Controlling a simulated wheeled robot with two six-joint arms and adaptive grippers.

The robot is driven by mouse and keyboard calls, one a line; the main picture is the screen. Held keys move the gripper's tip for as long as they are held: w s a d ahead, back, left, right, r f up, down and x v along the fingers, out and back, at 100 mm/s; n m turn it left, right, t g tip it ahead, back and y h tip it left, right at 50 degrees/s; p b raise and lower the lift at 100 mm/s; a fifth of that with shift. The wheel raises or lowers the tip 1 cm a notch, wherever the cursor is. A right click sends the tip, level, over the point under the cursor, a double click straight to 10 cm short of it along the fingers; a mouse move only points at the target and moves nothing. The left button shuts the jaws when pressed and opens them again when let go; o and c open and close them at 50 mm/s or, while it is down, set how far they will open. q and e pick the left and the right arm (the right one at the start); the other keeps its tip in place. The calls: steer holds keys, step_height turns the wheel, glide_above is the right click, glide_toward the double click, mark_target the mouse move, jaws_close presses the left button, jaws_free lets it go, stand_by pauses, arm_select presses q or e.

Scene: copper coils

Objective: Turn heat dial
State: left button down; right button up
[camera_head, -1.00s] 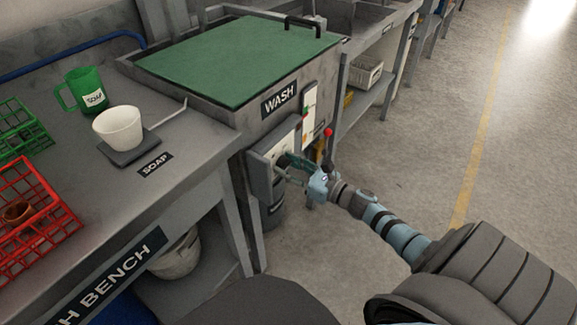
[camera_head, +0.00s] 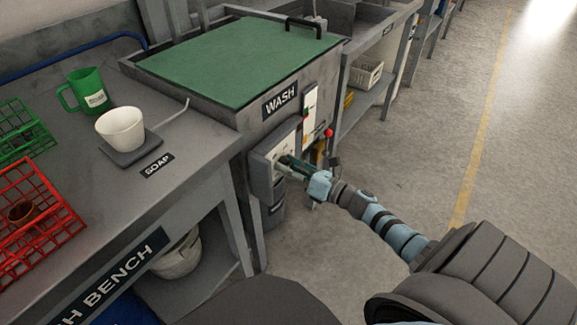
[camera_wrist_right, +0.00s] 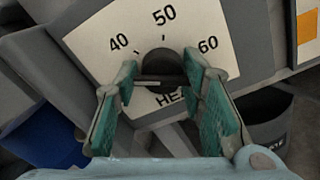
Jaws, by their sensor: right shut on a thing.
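The heat dial (camera_wrist_right: 160,68) is a dark round knob on a pale plate (camera_wrist_right: 100,25) marked 40, 50 and 60, with a partly hidden "HEAT" label below. It sits on a grey box (camera_head: 259,175) at the front of the wash tank. My right gripper (camera_wrist_right: 160,85) has its two green-padded fingers on either side of the knob and is shut on it. In the head view my right gripper (camera_head: 284,164) reaches the box from the right and hides most of the dial. The knob's pointer reading is hard to tell. My left gripper is not in view.
The wash tank (camera_head: 225,60) has a green lid. The bench (camera_head: 200,150) at left holds a white cup (camera_head: 120,128), a green mug (camera_head: 88,92), and red (camera_head: 60,225) and green racks. A red-knobbed lever (camera_head: 328,133) stands near my right gripper. Floor is clear at right.

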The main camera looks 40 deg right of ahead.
steer(key=m, duration=0.3)
steer(key=shift+d+r+m+p, duration=0.15)
steer(key=shift+m+p, duration=0.15)
steer(key=shift+m, duration=1)
steer(key=shift+m+p, duration=0.4)
steer(key=shift+m, duration=0.5)
steer(key=m, duration=0.2)
steer(key=shift+m+p, duration=0.3)
steer(key=m, duration=0.3)
steer(key=shift+m+p, duration=0.4)
arm_select(q)
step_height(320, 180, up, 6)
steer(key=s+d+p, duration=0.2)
steer(key=p, duration=0.1)
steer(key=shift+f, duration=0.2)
arm_select(e)
steer(key=shift+s+f+m, duration=0.1)
steer(key=shift+f+m, duration=0.05)
steer(key=shift+m, duration=2.6)
steer(key=shift+w+f+m, duration=0.1)
steer(key=shift+f+m, duration=0.1)
steer(key=shift+m, duration=2.5)
steer(key=shift+s+f+m, duration=0.1)
steer(key=shift+f+m, duration=0.05)
steer(key=shift+m, duration=2.6)
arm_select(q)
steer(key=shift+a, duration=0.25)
